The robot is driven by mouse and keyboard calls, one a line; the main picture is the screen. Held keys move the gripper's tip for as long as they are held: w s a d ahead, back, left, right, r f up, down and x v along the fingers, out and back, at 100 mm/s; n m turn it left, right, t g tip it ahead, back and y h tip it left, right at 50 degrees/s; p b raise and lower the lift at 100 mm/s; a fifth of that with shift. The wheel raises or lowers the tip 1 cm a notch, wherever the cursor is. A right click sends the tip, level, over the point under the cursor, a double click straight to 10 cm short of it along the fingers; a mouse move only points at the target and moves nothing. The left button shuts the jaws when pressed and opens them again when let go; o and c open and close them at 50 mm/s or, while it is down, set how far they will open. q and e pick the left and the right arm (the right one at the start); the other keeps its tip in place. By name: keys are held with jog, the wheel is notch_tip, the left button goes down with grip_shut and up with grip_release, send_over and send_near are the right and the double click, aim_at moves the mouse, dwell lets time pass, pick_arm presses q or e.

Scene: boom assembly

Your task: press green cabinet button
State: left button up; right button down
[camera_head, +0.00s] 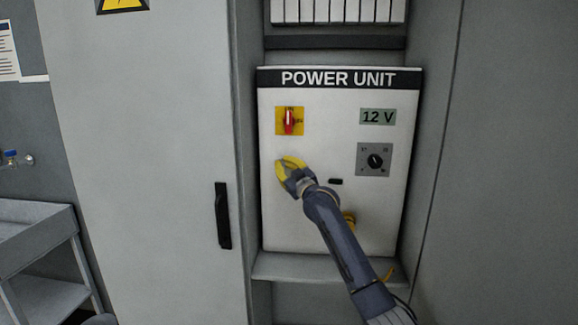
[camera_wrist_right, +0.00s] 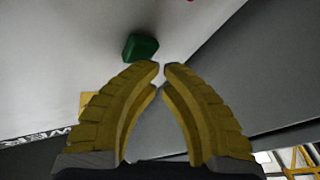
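The green button (camera_wrist_right: 140,47) sticks out of the white power unit panel in the right wrist view, just beyond my fingertips. My right gripper (camera_head: 278,168) is in front of the left middle of the power unit (camera_head: 330,100) in the head view, and the button is hidden there. In the right wrist view the yellow fingers of my right gripper (camera_wrist_right: 161,67) converge with only a narrow gap at the tips and nothing between them. I cannot tell whether they touch the button. My left gripper is not in view.
A red and yellow rotary switch (camera_head: 290,121) sits above my gripper. A "12 V" display (camera_head: 378,117) and a black knob (camera_head: 375,161) are on the right. A yellow part (camera_head: 349,219) is partly behind my arm. A closed cabinet door with a black handle (camera_head: 222,215) stands left.

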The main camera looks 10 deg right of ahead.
jog(key=shift+w+d, duration=0.2)
jog(key=shift+w, duration=0.25)
dwell(0.9)
jog(key=shift+s+a, duration=0.3)
jog(key=shift+s, duration=0.55)
jog(key=shift+s+a, duration=0.3)
jog(key=shift+s, duration=0.5)
jog(key=shift+s+a, duration=0.3)
jog(key=shift+s, duration=0.45)
jog(key=shift+s+a, duration=0.3)
jog(key=shift+s, duration=0.5)
jog(key=shift+f, duration=0.1)
